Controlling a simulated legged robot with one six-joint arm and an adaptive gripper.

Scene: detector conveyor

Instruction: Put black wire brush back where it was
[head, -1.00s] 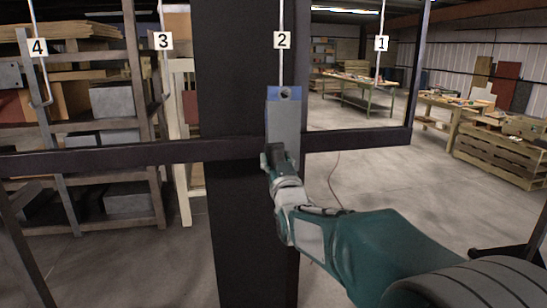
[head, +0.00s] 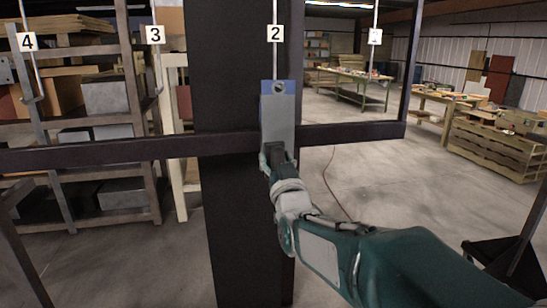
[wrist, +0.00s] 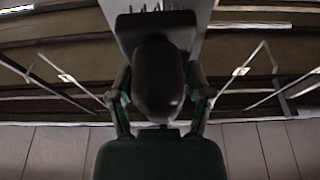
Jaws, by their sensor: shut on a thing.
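My gripper (head: 274,157) is shut around the lower end of an upright, long flat thing that stands where the brush would be. In the head view this held thing (head: 278,125) is grey with a blue top end and a hole. Hook 2's rod, below its "2" label (head: 275,33), comes down to that hole; I cannot tell whether it passes through. In the wrist view a black rounded body (wrist: 158,82), like a brush handle, sits between my fingers, with a pale plate behind it. Bristles cannot be made out clearly.
A dark horizontal bar (head: 350,132) and a thick black post (head: 225,200) stand right behind the held thing. Hooks labelled 1 (head: 375,37), 3 (head: 155,35) and 4 (head: 27,42) show no hung tools. Shelves are at left, workbenches (head: 355,85) at right.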

